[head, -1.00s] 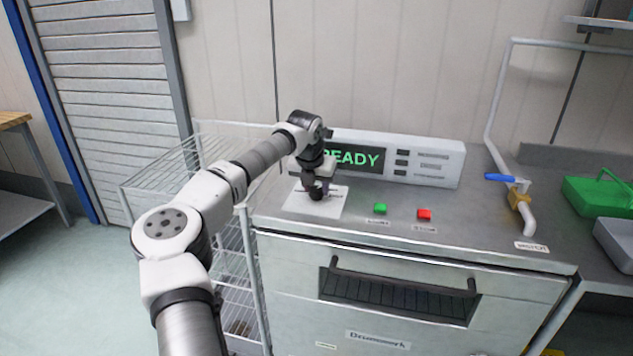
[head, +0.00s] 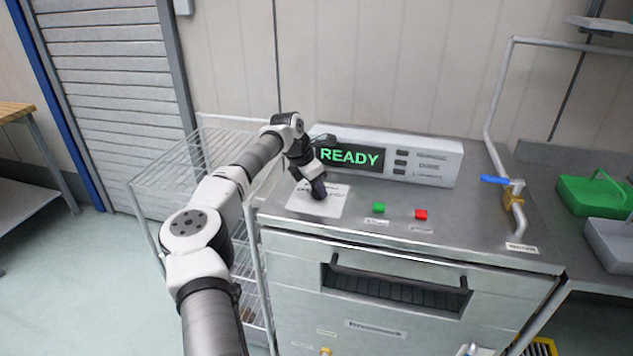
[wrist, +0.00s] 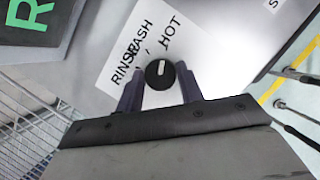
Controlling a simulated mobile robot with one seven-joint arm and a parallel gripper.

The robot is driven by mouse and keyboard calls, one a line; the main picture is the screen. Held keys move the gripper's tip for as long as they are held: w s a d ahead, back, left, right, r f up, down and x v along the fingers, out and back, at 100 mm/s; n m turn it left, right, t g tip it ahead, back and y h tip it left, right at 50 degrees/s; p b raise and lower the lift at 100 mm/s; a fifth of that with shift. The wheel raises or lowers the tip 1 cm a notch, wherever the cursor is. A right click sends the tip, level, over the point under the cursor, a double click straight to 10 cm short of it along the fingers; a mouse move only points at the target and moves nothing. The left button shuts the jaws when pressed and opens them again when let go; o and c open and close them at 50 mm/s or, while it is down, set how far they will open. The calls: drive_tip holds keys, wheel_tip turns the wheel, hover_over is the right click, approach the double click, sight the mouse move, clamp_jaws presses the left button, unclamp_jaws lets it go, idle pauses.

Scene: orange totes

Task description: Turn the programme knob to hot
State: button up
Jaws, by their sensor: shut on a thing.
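The programme knob (wrist: 159,74) is small, round and black with a white pointer mark. It sits on a white label card (wrist: 122,88) printed RINSE, WASH and HOT. In the wrist view the pointer runs nearly straight up, toward the side of WASH and HOT; I cannot tell if it lines up exactly with HOT. My gripper (wrist: 160,92) is shut on the knob, one dark finger on each side. In the head view my gripper (head: 319,190) is tilted over the white card (head: 331,205) and hides the knob.
A display box (head: 440,160) reading READY stands behind the card. A green button (head: 378,208) and a red button (head: 421,215) are to the right on the steel top. A blue-handled valve (head: 494,180) is further right. A wire rack (head: 160,165) stands left.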

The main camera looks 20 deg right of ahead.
idle(0.5)
drive_tip(key=o, duration=1)
drive_tip(key=b+v, duration=0.3)
drive_tip(key=v, duration=1.1)
drive_tip(key=shift+w+d+f, duration=0.1)
